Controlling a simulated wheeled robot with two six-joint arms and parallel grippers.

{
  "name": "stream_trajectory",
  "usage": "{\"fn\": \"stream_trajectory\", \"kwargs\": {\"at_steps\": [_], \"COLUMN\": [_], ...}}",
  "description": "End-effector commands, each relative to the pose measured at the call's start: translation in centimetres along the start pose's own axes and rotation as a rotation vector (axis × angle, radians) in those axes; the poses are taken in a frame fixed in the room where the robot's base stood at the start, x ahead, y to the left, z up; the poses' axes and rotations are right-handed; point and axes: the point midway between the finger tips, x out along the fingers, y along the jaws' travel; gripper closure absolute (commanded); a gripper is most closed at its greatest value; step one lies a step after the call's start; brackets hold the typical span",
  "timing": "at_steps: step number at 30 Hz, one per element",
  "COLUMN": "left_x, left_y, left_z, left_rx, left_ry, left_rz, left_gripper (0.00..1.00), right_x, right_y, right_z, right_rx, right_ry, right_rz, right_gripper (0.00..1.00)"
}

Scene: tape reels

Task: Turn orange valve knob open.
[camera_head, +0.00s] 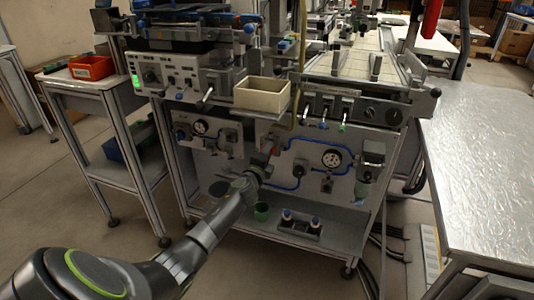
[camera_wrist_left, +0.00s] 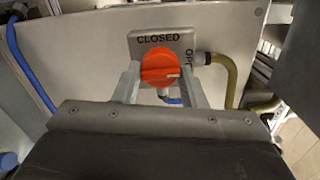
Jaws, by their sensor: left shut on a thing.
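The round orange valve knob (camera_wrist_left: 158,67) sits on a grey plate (camera_wrist_left: 183,43) in the left wrist view. The plate reads "CLOSED" above the knob, and partly hidden letters starting "OP" run down its right side. A small pale mark shows on the knob's lower right. My left gripper (camera_wrist_left: 161,84) is shut on the knob, one finger on each side of it. In the head view my left gripper (camera_head: 266,163) reaches the front panel of the machine and mostly hides the knob. My right gripper is in neither view.
A blue hose (camera_wrist_left: 33,72) runs left of the plate and a yellow-brown hose (camera_wrist_left: 233,75) runs right of it.

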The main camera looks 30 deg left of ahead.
Motion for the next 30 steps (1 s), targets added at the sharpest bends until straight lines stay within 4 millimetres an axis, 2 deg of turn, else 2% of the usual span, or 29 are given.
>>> {"fn": "stream_trajectory", "kwargs": {"at_steps": [20, 21, 25, 30], "left_x": [-0.06, -0.07, -0.05, -0.02], "left_y": [0.23, 0.23, 0.18, 0.10], "left_z": [-0.07, -0.07, -0.05, -0.03], "left_rx": [0.053, 0.053, 0.053, 0.053], "left_ry": [0.001, 0.001, 0.001, 0.000], "left_rz": [0.003, 0.003, 0.002, 0.001], "left_gripper": [0.85, 0.57, 0.41, 0.41], "right_x": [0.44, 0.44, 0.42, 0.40], "right_y": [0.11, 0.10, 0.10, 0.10], "right_z": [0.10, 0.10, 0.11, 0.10], "right_rx": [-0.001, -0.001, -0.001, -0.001], "right_ry": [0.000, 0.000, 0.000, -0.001], "right_rz": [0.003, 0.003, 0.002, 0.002], "right_gripper": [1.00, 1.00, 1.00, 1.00]}}
